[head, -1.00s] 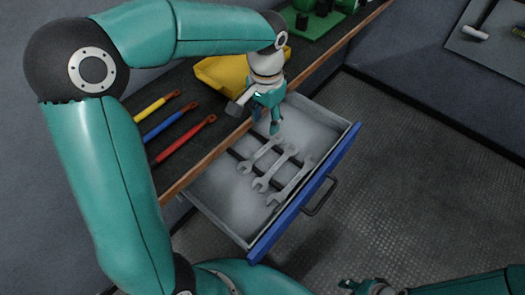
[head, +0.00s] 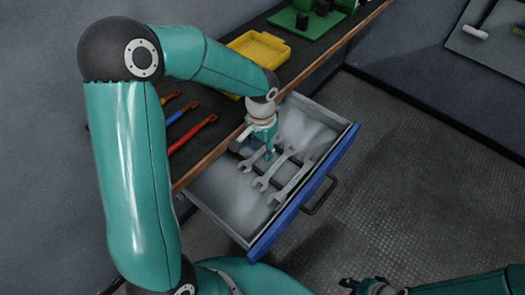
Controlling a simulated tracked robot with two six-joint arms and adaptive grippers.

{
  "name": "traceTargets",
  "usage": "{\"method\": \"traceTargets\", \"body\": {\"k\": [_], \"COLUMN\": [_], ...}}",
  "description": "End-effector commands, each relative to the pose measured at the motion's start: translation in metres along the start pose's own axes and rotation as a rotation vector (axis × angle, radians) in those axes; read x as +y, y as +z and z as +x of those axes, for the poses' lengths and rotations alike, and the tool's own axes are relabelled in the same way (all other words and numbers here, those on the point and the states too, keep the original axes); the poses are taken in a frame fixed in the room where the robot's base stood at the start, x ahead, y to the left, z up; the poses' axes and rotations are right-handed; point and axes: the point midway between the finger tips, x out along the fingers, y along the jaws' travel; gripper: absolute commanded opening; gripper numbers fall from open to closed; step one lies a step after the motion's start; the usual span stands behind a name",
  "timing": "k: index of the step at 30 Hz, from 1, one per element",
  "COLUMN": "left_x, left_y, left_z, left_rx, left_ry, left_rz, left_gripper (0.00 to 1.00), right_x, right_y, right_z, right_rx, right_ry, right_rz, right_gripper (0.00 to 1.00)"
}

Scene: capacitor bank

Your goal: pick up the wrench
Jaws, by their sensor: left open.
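Three grey open-ended wrenches lie side by side in the open drawer (head: 222,208): a left wrench (head: 248,163), a middle wrench (head: 272,171) and a right wrench (head: 289,186). They rest across dark strips. My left gripper (head: 269,154) points down over the drawer, above the far ends of the left and middle wrenches. It is open and looks empty. It hides part of the left wrench. Whether it touches a wrench cannot be told. My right gripper (head: 362,287) is at the bottom edge, partly cut off, away from the drawer.
The drawer has a blue front (head: 305,192) with a dark handle (head: 321,196). The bench (head: 215,105) above holds a yellow tray (head: 262,47), a green stand (head: 310,20) and colored-handled tools, including a red one (head: 192,134). Floor to the right is clear.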

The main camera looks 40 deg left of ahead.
Motion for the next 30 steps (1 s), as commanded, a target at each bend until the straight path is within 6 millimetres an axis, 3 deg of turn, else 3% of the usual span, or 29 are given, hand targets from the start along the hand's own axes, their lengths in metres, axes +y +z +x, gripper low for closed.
{"method": "traceTargets", "body": {"k": [5, 12, 14, 30], "left_x": [-0.0003, -0.0006, -0.0007, -0.0012], "left_y": [0.0002, 0.0003, 0.0004, -0.0003], "left_z": [0.0000, -0.0002, -0.0002, -0.0064], "left_rx": [0.000, 0.000, 0.000, 0.003], "left_ry": [0.000, 0.000, 0.000, -0.002], "left_rz": [-0.001, -0.001, -0.001, -0.001], "left_gripper": [0.47, 0.07, 0.00, 0.00], "right_x": [0.0000, 0.0000, 0.0000, 0.0000], "right_y": [0.0000, 0.0000, 0.0001, 0.0000], "right_z": [0.0001, 0.0001, 0.0001, 0.0000], "right_rx": [0.000, 0.000, 0.000, 0.000], "right_ry": [0.000, 0.000, 0.000, 0.000], "right_rz": [0.000, 0.000, 0.000, 0.000], "right_gripper": [0.37, 0.37, 0.37, 0.37]}}
